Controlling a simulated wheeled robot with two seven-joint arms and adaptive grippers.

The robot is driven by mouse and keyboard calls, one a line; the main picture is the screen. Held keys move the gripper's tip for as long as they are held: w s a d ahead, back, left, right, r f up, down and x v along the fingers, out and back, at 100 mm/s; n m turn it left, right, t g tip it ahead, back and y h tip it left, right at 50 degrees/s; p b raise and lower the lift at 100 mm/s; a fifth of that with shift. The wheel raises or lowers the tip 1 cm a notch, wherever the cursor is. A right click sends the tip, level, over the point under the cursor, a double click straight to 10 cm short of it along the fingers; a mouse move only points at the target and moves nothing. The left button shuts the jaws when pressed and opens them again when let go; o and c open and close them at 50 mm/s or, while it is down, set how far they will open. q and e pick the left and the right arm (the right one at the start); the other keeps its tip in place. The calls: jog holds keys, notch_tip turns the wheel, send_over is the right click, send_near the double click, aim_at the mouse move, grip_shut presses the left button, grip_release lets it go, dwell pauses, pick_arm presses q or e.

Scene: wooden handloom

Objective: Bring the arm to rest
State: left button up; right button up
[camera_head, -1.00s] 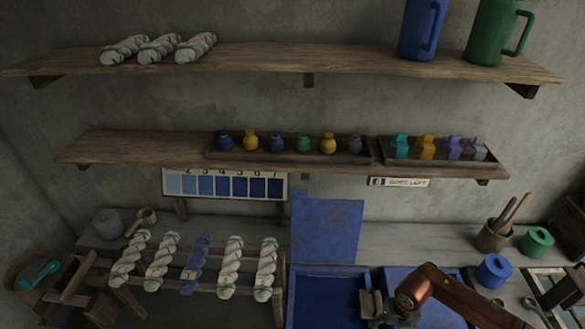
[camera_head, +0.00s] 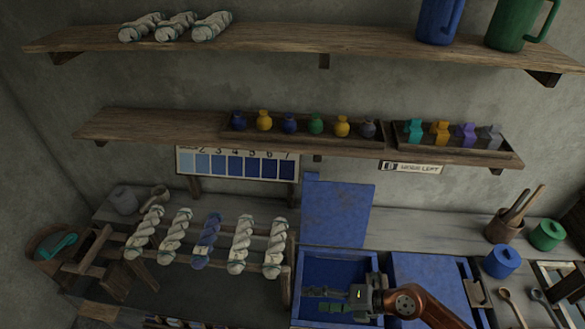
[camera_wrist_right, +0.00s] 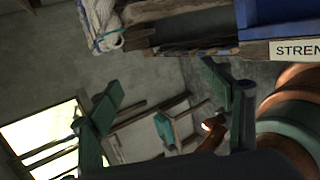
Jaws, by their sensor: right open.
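My right gripper (camera_head: 320,299) comes in from the lower right on its copper-coloured arm. It points left over the open blue vat (camera_head: 343,260), apart from the skeins. Its two green fingers are spread apart in the right wrist view (camera_wrist_right: 168,115), with nothing between them. My left gripper does not show.
A rack of several white skeins (camera_head: 240,245) and one blue skein (camera_head: 206,242) stands to the left. A blue-covered vat (camera_head: 430,280) lies to the right, with a blue pot (camera_head: 503,262) beyond it. Two wall shelves (camera_head: 290,50) run above the bench (camera_head: 410,226).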

jog(key=w+d+r+m+t+y, duration=0.1)
jog(key=w+r+m+t, duration=0.35)
jog(key=r, duration=0.35)
jog(key=w+d+r+m+t+y, duration=0.1)
jog(key=w+r+m+t, duration=0.3)
jog(key=r, duration=0.4)
jog(key=w+d+r+m+t+h, duration=0.2)
jog(key=d+m+t+h, duration=0.45)
jog(key=d+m, duration=0.3)
jog(key=s+d+f+m+g+h, duration=0.2)
jog(key=d+f+m+h, duration=0.35)
jog(key=d+f, duration=0.3)
jog(key=s+d+f+m+g+h, duration=0.25)
jog(key=d+f+m+h, duration=0.35)
jog(key=d, duration=0.4)
jog(key=s+a+f+m+g+y, duration=0.3)
jog(key=s+f+g, duration=0.7)
jog(key=s+f, duration=1)
notch_tip(320, 180, down, 26)
jog(key=s+g+y, duration=0.1)
jog(key=s+g, duration=0.1)
jog(key=s, duration=0.1)
jog(key=s+f, duration=2)
jog(key=shift+a+g, duration=0.2)
jog(key=shift+g, duration=0.25)
